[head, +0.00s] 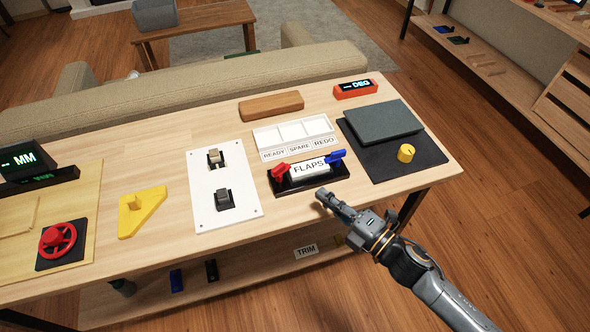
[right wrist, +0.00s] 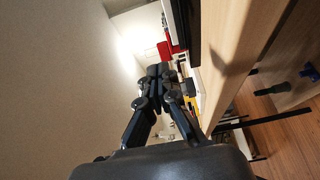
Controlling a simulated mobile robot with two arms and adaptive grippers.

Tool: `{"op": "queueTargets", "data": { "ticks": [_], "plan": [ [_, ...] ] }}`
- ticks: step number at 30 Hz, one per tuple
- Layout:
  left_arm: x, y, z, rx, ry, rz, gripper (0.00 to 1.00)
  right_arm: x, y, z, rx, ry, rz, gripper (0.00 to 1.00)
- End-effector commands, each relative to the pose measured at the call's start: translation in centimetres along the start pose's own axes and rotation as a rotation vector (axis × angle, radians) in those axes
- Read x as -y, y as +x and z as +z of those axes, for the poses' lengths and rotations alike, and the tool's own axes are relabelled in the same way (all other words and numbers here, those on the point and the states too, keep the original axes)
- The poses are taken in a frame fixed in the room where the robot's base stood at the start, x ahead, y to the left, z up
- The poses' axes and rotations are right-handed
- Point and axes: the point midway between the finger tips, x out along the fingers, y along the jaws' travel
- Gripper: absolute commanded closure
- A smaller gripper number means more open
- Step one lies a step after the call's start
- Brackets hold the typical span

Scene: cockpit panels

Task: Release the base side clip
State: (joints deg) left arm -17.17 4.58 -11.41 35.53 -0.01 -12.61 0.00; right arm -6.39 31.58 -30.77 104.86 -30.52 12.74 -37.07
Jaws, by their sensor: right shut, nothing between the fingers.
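The black base (head: 309,183) holds a white FLAPS label block (head: 310,168) near the front edge of the table. A red clip (head: 281,172) sits at its left end and a blue clip (head: 335,157) at its right end. I cannot tell from the view which one is the base side clip. My right gripper (head: 323,196) is shut and empty, just in front of the base near the table edge, apart from both clips. In the right wrist view its closed fingers (right wrist: 160,74) point toward a red part (right wrist: 165,50). My left gripper is not in view.
A white READY/SPARE/REDO panel (head: 293,137) stands behind the base. A white switch panel (head: 222,186) is to the left. A dark pad (head: 425,158) with a yellow knob (head: 406,153) is to the right. A TRIM block (head: 305,251) lies on the lower shelf.

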Motion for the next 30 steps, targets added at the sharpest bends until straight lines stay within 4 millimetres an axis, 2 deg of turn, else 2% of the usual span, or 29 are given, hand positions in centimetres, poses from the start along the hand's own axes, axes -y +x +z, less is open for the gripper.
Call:
{"op": "queueTargets", "data": {
  "ticks": [1,6,13,19,30],
  "plan": [
    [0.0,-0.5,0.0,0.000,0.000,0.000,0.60,-0.5,1.4,0.1,0.000,-0.001,0.004,1.00],
    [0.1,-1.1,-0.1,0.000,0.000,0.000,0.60,-0.4,5.0,0.0,0.000,0.001,0.003,1.00],
    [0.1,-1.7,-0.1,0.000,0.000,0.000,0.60,-0.2,8.8,0.0,0.001,0.002,0.001,1.00],
    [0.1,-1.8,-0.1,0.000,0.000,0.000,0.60,-0.1,10.1,0.0,0.000,0.001,0.000,1.00],
    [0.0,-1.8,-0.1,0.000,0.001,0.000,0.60,0.0,10.2,0.0,0.000,0.001,0.000,1.00]
  ]
}}
